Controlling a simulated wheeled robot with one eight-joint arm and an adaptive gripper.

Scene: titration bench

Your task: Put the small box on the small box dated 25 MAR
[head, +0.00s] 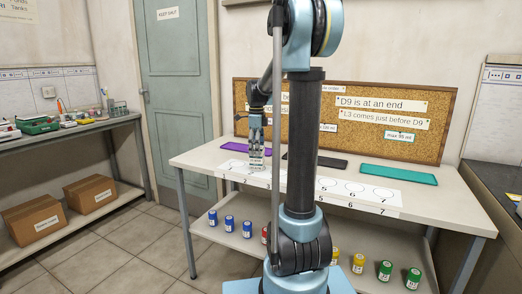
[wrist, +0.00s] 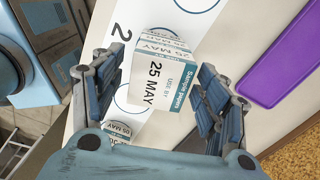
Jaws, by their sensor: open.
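In the head view my gripper (head: 256,140) points down over a small box (head: 257,160) on the white numbered strip (head: 330,203). No 25 MAR date is readable.
A purple tray (head: 235,147), a dark tray (head: 318,161) and a green tray (head: 398,175) lie along the back of the table. A corkboard (head: 440,100) with notes stands behind. Blue, red, yellow and green jars stand on the lower shelf (head: 345,245). Strip circles 5 to 7 look empty.

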